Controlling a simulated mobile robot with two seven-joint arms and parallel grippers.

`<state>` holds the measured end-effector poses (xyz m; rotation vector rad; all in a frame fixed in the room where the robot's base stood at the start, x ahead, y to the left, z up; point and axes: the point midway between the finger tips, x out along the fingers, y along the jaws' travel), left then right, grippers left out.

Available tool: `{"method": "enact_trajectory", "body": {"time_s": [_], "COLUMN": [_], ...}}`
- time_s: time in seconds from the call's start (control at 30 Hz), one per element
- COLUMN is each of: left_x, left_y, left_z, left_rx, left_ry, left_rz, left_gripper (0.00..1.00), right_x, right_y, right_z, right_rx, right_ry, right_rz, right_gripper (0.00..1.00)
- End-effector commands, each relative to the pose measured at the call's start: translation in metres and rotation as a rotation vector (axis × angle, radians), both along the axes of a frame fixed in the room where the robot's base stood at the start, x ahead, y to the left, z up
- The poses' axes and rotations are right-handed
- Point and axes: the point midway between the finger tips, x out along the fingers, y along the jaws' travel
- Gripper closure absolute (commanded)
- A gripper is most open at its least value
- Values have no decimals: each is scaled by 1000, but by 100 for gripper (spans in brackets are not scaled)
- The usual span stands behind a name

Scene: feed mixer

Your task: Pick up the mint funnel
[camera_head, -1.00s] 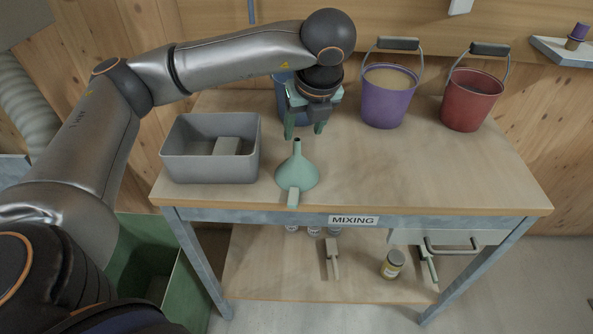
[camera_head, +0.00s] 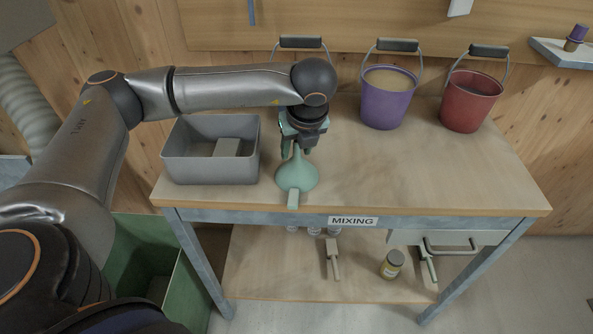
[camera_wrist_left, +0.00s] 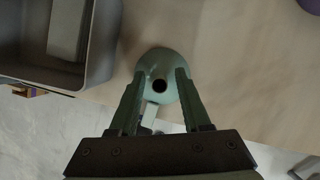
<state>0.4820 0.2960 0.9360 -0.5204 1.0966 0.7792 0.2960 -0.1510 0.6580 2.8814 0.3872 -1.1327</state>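The mint funnel (camera_head: 297,176) stands spout up on the tabletop (camera_head: 400,170) near its front edge, to the right of the grey bin, with its handle tab over the front edge. My left gripper (camera_head: 297,150) is just above it, pointing down. In the left wrist view the gripper's two fingers (camera_wrist_left: 157,95) are open, one on each side of the funnel's spout, and the funnel (camera_wrist_left: 158,62) shows between and beyond them. I cannot tell whether a finger touches it. My right gripper is not in view.
A grey bin (camera_head: 178,170) with a block in it stands left of the funnel. A purple bucket (camera_head: 386,103) and a red bucket (camera_head: 466,105) stand at the back right. A jar (camera_head: 391,265) stands on the lower shelf.

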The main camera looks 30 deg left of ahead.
Motion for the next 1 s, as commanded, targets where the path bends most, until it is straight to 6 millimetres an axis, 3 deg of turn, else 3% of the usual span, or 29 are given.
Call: {"method": "enact_trajectory", "body": {"time_s": [0.07, 0.4, 1.0], "left_x": [0, 0, -1], "left_y": [0, 0, -1], "left_z": [0, 0, -2], "left_rx": [0, -1, -2], "left_ry": [0, 1, 5], "left_rz": [0, 0, -2], "left_gripper": [63, 100, 100], "right_x": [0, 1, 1], "right_y": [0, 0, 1], "right_z": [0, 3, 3], "right_rx": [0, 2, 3], "right_ry": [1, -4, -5], "right_rz": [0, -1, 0], "right_gripper": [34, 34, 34]}}
